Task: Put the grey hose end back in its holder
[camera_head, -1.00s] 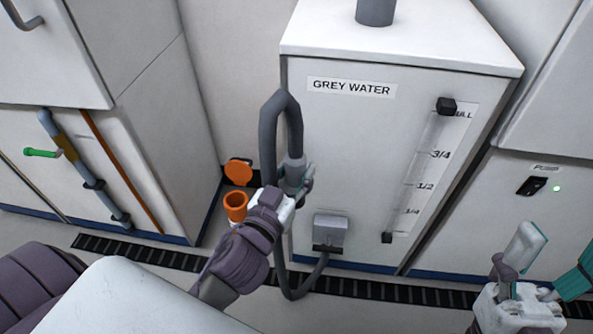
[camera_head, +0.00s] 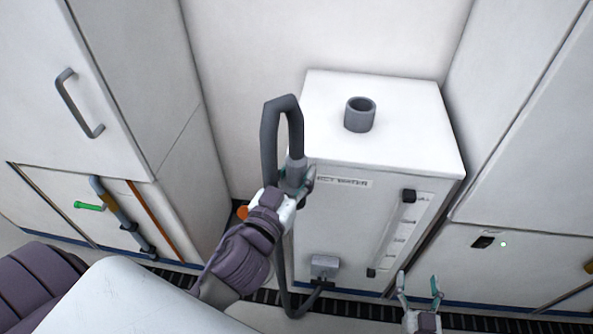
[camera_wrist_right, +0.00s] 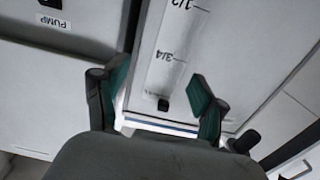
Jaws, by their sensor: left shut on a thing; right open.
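The grey hose (camera_head: 269,137) rises from low on the left, bends over in a tight loop and comes down into my left gripper (camera_head: 293,180). The end's tip is hidden by the gripper. A short, open, upright grey tube (camera_head: 360,115), which looks like the holder, stands empty on the tank top, right of and behind the hose end. My right gripper (camera_head: 419,286) is open and empty before the tank's lower right; its fingers (camera_wrist_right: 158,100) show in the right wrist view.
The white tank (camera_head: 335,225) carries a level gauge (camera_head: 398,235) and a low grey fitting (camera_head: 324,267) where the hose connects. An orange port (camera_head: 243,212) is mostly hidden behind my left arm. Cabinets flank the tank. Space above the tank top is clear.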

